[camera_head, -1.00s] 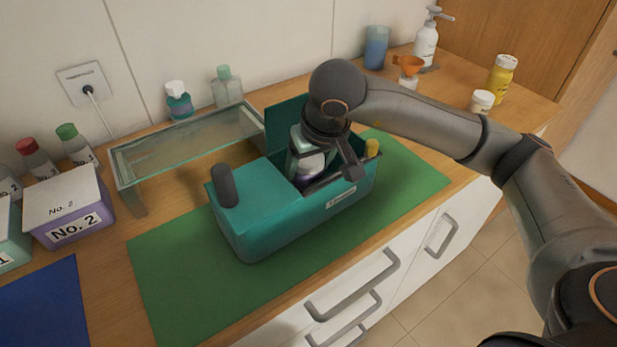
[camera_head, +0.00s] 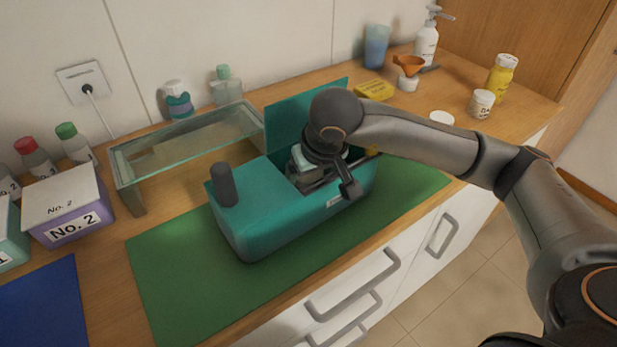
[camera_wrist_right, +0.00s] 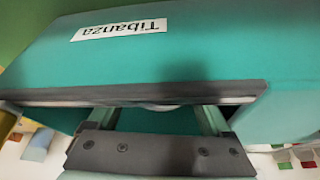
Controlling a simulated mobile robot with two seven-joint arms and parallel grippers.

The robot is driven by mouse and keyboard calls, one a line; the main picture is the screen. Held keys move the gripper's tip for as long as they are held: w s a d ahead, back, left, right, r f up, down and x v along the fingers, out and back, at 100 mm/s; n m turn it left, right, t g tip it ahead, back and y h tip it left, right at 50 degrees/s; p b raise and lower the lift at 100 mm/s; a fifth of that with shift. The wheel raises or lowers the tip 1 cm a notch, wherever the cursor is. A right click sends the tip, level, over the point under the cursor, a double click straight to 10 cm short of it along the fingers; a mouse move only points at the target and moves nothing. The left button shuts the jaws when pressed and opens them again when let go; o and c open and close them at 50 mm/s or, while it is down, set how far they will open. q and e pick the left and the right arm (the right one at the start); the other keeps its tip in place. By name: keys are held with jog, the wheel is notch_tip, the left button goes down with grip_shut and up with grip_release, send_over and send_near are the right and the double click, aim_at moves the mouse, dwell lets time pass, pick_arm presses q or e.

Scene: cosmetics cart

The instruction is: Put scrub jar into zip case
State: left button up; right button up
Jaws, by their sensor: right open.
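The teal zip case (camera_head: 285,222) stands on a green mat with its lid (camera_head: 290,122) raised at the back. Its front wall (camera_wrist_right: 200,55) and a white "Tibanza" label fill much of the wrist view. My right gripper (camera_head: 318,177) points down into the case's open right part; its fingers (camera_wrist_right: 157,120) are open and reach below the rim in the wrist view. The scrub jar is not clearly visible; only a thin pale curved edge shows between the fingers, and I cannot tell what it is. My left gripper is not in view.
A glass-topped stand (camera_head: 190,140) is behind the case, and a "No. 2" box (camera_head: 70,205) is at left. The mat's front left (camera_head: 180,285) is clear.

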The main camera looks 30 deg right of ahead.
jog(key=shift+r, duration=0.4)
jog(key=v, duration=1.1)
jog(key=shift+s+r+p, duration=0.25)
jog(key=shift+p, duration=0.05)
